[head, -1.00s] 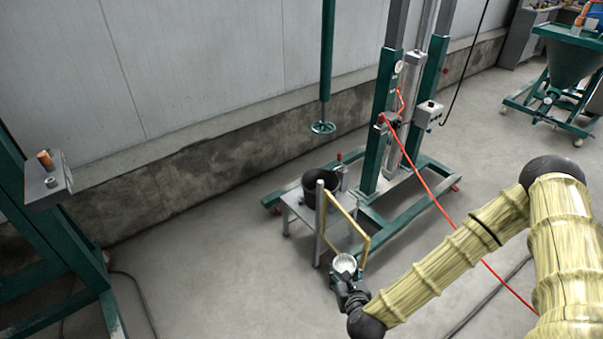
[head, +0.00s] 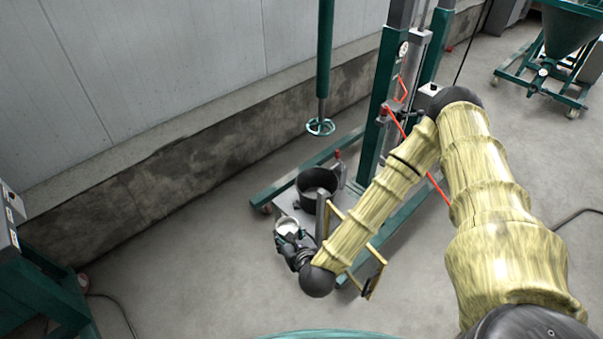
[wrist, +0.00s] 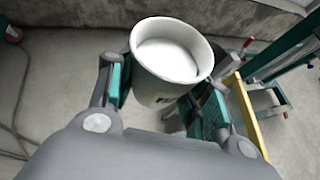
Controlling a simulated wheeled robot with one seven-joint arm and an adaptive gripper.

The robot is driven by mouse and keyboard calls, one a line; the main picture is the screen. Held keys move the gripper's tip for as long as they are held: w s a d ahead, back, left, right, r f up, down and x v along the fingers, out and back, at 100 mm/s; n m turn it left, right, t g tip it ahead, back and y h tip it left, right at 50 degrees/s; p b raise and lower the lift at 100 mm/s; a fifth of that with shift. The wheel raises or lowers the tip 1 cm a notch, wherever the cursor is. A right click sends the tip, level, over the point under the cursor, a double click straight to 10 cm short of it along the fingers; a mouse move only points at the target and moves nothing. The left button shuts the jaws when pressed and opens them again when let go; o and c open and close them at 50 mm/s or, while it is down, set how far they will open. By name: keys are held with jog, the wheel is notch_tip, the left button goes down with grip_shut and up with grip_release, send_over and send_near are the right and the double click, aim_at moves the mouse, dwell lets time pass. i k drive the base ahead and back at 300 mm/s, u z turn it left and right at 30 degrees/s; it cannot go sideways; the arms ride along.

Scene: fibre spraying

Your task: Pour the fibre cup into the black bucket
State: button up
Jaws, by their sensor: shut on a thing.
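The fibre cup (wrist: 168,62) is white, with pale contents inside, and stands about upright between the fingers in the wrist view. My gripper (wrist: 163,95) is shut on the cup. In the head view my gripper (head: 289,238) holds the cup (head: 287,227) just left of and nearer than the black bucket. The black bucket (head: 302,197) stands open on a small grey stand, and something grey shows inside it. The cup is beside the bucket, not over it. The bucket cannot be made out clearly in the wrist view.
A yellow frame (head: 375,266) stands at the stand's right, close to my forearm. A mixer shaft with a ring-shaped disc (head: 320,127) hangs behind the bucket. A green press post (head: 383,101) rises right of it.

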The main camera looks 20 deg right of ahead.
aim_at(308, 182)
jog(key=i, duration=0.9)
jog(key=z, duration=0.05)
